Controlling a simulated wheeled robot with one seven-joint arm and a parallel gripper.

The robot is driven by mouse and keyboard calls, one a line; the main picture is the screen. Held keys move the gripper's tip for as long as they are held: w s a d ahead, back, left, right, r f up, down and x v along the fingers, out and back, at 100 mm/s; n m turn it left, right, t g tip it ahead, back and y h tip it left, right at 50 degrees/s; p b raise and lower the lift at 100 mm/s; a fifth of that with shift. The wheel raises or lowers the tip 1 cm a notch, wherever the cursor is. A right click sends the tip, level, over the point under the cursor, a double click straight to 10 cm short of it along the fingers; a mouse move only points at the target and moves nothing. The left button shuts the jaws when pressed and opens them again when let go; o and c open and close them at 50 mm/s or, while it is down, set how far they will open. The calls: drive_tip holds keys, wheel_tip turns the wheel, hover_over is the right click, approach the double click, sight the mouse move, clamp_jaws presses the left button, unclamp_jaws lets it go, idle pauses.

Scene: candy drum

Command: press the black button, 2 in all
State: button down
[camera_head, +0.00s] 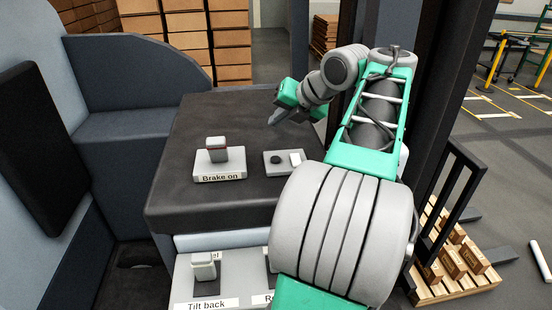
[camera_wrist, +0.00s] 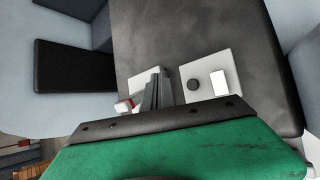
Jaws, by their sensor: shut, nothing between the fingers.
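The black button (camera_head: 275,159) is a small round cap on a light grey plate (camera_head: 268,168) on the dark console top. A white block (camera_head: 295,158) sits beside it on the same plate. In the wrist view the black button (camera_wrist: 194,84) lies just right of my gripper's fingers, with the white block (camera_wrist: 219,82) further right. My gripper (camera_head: 273,121) is shut and empty, above the console and behind the button in the head view. It also shows shut in the wrist view (camera_wrist: 156,72). The fingertips are apart from the button.
A "Brake on" lever (camera_head: 217,152) stands left of the button plate. A "Tilt back" lever (camera_head: 204,266) is on a lower front panel. The dark console top (camera_head: 200,120) is clear behind the levers. A dark mast (camera_head: 440,60) rises at right.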

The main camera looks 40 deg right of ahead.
sight(278, 160)
wheel_tip(278, 160, down, 8)
drive_tip(key=b, duration=0.5)
drive_tip(key=shift+r, duration=0.2)
drive_tip(key=shift+f+b, duration=0.2)
drive_tip(key=shift+b, duration=0.2)
idle(1.2)
drive_tip(key=shift+f+b, duration=0.45)
drive_tip(key=shift+b, duration=0.3)
drive_tip(key=shift+f+b, duration=0.45)
drive_tip(key=shift+b, duration=0.15)
idle(0.3)
idle(0.3)
drive_tip(key=shift+r+p, duration=0.5)
drive_tip(key=shift+r, duration=0.4)
drive_tip(key=shift+r, duration=0.1)
